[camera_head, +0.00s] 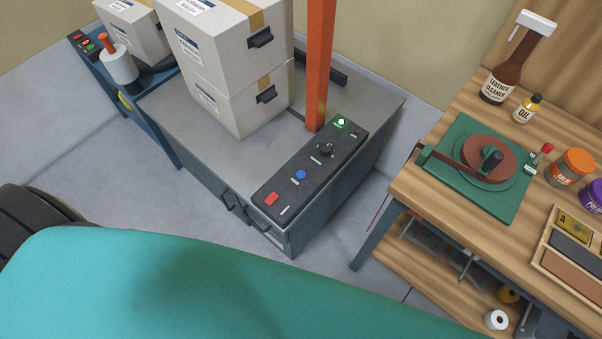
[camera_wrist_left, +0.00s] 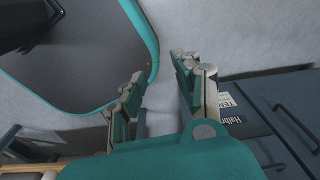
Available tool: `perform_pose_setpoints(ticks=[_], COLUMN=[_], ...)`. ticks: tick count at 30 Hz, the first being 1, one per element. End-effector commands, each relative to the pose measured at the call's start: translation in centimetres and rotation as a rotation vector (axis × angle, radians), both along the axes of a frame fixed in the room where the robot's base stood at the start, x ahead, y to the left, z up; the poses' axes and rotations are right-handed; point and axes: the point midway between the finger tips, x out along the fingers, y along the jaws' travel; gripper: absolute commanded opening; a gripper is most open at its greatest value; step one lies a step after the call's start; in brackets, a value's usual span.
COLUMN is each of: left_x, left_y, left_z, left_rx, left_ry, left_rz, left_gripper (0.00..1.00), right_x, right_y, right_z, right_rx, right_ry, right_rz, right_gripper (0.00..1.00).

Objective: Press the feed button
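A black control panel (camera_head: 312,175) lies on the front edge of a grey metal machine (camera_head: 197,132). On it are a square red button (camera_head: 271,199), a round blue button (camera_head: 301,174), a black knob (camera_head: 325,148), a lit green lamp or button (camera_head: 340,122) and a small red spot at the far end. The labels are too small to read, so I cannot tell which is the feed button. My left gripper (camera_wrist_left: 160,92) shows only in the left wrist view, its fingers apart with nothing between them. My right gripper is in neither view.
White boxes (camera_head: 222,45) are stacked on the machine beside an orange post (camera_head: 319,65). A wooden bench (camera_head: 412,183) stands at the right with a green turntable device (camera_head: 475,195), bottles and jars. A dark cabinet (camera_wrist_left: 275,100) is near the gripper's right.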

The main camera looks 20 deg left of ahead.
Motion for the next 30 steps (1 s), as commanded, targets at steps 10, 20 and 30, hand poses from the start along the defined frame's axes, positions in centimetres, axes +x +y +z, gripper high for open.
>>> perform_pose_setpoints(ticks=[10, 20, 30], left_x=[0.01, 0.03, 0.04], left_y=[0.02, 0.03, 0.02], left_z=[0.0, 0.0, 0.0], left_rx=[0.0, 0.0, 0.0], left_ry=[0.0, 0.0, 0.0], left_rz=[0.0, 0.0, 0.0], left_gripper=[0.0, 0.0, 0.0], right_x=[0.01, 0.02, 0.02], right_y=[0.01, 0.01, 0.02], right_z=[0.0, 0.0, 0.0], right_rx=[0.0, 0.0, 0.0], right_ry=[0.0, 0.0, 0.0], right_rz=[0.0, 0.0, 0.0], right_gripper=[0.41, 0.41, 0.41])
